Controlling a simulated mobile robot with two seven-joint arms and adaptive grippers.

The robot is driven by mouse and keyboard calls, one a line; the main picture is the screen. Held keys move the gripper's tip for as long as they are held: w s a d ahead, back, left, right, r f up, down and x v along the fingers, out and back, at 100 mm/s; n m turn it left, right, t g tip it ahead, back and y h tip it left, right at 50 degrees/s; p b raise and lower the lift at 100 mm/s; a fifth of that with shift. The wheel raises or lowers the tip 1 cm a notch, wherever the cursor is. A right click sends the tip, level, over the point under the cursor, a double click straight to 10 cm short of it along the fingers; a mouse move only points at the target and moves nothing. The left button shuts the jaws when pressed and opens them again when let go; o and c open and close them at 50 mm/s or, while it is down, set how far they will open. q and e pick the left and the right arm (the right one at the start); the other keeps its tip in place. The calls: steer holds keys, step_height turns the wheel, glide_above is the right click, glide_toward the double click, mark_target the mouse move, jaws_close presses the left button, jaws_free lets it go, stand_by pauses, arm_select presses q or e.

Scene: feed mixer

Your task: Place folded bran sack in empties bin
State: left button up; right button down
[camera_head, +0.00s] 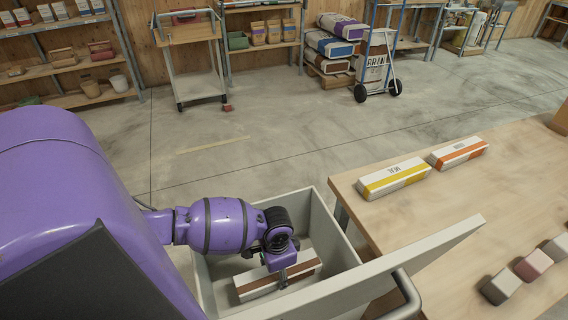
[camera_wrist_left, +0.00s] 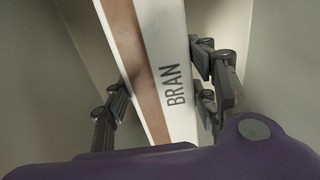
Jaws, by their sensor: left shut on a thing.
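The folded bran sack (camera_head: 252,285) is a white block with a brown stripe, inside the grey empties bin (camera_head: 317,211). In the left wrist view the sack (camera_wrist_left: 150,55) reads BRAN and runs between the fingers. My left gripper (camera_head: 283,279) reaches down into the bin and is shut on the sack. In the left wrist view the fingers (camera_wrist_left: 160,103) lie on either side of it. Whether the sack touches the bin floor I cannot tell. My right gripper is not in view.
A wooden table (camera_head: 452,219) right of the bin holds a yellow-striped block (camera_head: 394,178), an orange-striped block (camera_head: 457,153) and small blocks (camera_head: 501,287). A grey panel and rail stand at the bin's near right side. A cart (camera_head: 189,62) and hand truck (camera_head: 379,75) stand beyond open floor.

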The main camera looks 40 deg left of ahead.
arm_select(q)
glide_above(276, 292)
step_height(276, 292, down, 7)
steer(key=shift+s+r+b, duration=0.1)
steer(key=shift+s+b, duration=0.05)
steer(key=shift+b, duration=0.3)
step_height(276, 292, down, 4)
steer(key=shift+r+b, duration=0.1)
steer(key=shift+b, duration=0.2)
steer(key=shift+f, duration=0.35)
steer(key=shift+f, duration=0.1)
